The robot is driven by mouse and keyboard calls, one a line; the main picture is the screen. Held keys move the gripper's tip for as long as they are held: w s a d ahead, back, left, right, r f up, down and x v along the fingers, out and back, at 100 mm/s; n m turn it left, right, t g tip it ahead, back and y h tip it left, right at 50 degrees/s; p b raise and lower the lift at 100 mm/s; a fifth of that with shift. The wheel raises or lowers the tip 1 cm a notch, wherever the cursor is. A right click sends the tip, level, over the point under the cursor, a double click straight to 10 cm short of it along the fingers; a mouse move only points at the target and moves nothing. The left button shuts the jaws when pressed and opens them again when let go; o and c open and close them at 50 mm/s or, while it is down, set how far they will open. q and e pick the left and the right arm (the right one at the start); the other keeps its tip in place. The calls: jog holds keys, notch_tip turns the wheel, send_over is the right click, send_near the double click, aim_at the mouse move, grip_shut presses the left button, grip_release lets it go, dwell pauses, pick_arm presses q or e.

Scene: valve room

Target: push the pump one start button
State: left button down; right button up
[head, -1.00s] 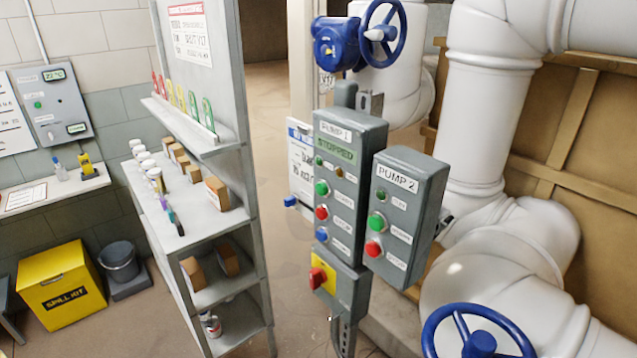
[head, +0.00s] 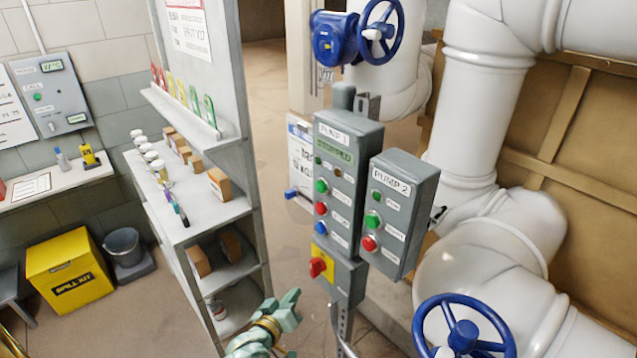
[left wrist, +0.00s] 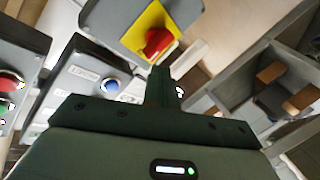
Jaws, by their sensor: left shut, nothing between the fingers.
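The pump 1 box (head: 347,176) is a grey panel on a post, and its display reads STOPPED. It carries a green button (head: 321,186), a red button (head: 321,208) and a blue button (head: 320,228), top to bottom. My left gripper (head: 290,298) is in the lower middle of the head view, below and left of the box and apart from it. In the left wrist view its shut fingers (left wrist: 163,80) hold nothing, with the blue button (left wrist: 110,87) to their left. The green pump 1 button is not visible there. My right gripper is not in view.
A yellow plate with a red switch (head: 318,266) sits below the pump 1 box. The pump 2 box (head: 405,200), with its own green and red buttons, stands close on the right. A shelf rack (head: 185,235) is on the left; a blue handwheel (head: 464,335) is lower right.

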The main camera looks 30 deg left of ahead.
pick_arm(q)
jog(key=a+r+n+t+y, duration=0.2)
jog(key=r+n+t, duration=0.2)
jog(key=r+n, duration=0.3)
jog(key=w+a+r+n+t+y, duration=0.1)
jog(key=r+n+t, duration=0.3)
jog(key=r, duration=1.3)
jog(key=n+y+p, duration=0.1)
jog(key=n, duration=0.2)
jog(key=shift+w+a+r+n, duration=0.2)
jog(key=shift+a+r+n, duration=0.1)
jog(key=shift+a, duration=0.1)
jog(key=shift+w, duration=0.1)
jog(key=b, duration=0.4)
send_near(321, 187)
jog(key=w+a+r, duration=0.3)
jog(key=a+r, duration=0.1)
jog(key=shift+w+d+f+b, duration=0.15)
jog(key=shift+w+d+b, duration=0.2)
jog(key=shift+w, duration=0.35)
jog(key=shift+w+d, duration=0.1)
jog(key=shift+w+d, duration=0.1)
jog(key=shift+w, duration=0.2)
